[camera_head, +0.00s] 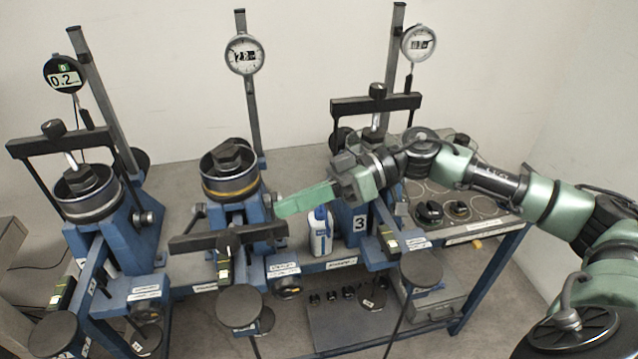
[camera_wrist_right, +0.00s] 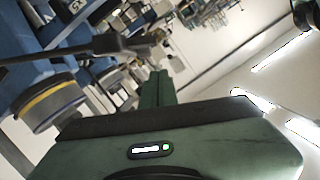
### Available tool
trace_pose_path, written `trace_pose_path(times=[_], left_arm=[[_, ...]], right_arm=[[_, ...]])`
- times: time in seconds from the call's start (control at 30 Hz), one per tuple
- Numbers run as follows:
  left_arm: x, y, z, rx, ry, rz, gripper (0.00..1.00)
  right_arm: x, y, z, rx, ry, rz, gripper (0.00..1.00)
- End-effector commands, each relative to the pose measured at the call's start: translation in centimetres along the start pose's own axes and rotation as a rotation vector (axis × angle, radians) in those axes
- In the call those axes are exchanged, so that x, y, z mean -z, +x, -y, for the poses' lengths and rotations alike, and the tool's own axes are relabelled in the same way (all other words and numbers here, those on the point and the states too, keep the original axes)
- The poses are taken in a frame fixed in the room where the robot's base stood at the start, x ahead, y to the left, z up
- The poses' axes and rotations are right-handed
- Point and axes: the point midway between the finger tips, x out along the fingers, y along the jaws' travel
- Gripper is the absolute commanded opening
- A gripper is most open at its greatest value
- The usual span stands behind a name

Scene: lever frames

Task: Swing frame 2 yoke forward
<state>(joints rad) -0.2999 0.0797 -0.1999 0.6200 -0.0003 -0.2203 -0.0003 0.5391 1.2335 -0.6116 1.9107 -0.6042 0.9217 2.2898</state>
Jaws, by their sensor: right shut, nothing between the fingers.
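Frame 2 is the middle blue frame (camera_head: 262,211), between a left frame and one marked 3. Its yoke (camera_head: 200,243), a black crossbar with a central knob, sits low in front of its cup. The cup (camera_head: 231,187) has a yellow band and a black knobbed piece on top, with no bar over it. My right gripper (camera_head: 280,211) reaches in from the right, its green fingers shut and empty. In the head view the fingertips appear just above the yoke's right end; I cannot tell if they touch. The wrist view shows the shut fingers (camera_wrist_right: 153,87) and the yellow-banded cup (camera_wrist_right: 50,104).
The left frame's yoke (camera_head: 60,143) and frame 3's yoke (camera_head: 376,104) stand raised over their cups. A white bottle (camera_head: 320,234) stands close below my right fingers. Dial gauges, including the middle one (camera_head: 245,55), rise behind. Round black pads (camera_head: 239,306) stick out in front.

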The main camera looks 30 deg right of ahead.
Motion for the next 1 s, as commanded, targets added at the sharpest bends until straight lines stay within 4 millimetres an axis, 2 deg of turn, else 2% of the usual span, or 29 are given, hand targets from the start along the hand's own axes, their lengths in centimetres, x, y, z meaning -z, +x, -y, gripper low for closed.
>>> trace_pose_path(times=[0.03, 0.1, 0.2, 0.37, 0.8, 1.0], left_arm=[[0.1, -0.9, 0.0, 0.000, 0.000, -0.001, 0.54], [0.2, -1.4, 0.0, 0.000, 0.000, -0.001, 0.54], [0.2, -1.5, 0.0, 0.000, 0.000, -0.001, 0.54], [0.2, -1.9, 0.0, 0.000, 0.000, -0.001, 0.54], [0.2, -1.9, 0.0, -0.001, 0.000, -0.001, 0.54], [0.3, -3.0, 0.0, -0.001, 0.000, -0.001, 0.54]], right_arm=[[0.4, 1.1, 0.3, 0.005, 0.001, -0.002, 0.00], [0.4, 2.5, 0.3, 0.006, 0.000, -0.003, 0.00], [-1.8, 2.6, 0.1, 0.000, 0.008, 0.001, 0.00], [-3.4, 3.0, 0.0, 0.000, 0.004, 0.000, 0.00], [-4.0, 3.1, 0.0, -0.001, 0.000, 0.000, 0.00], [-5.0, 3.3, 0.2, -0.011, -0.035, 0.001, 0.00]])
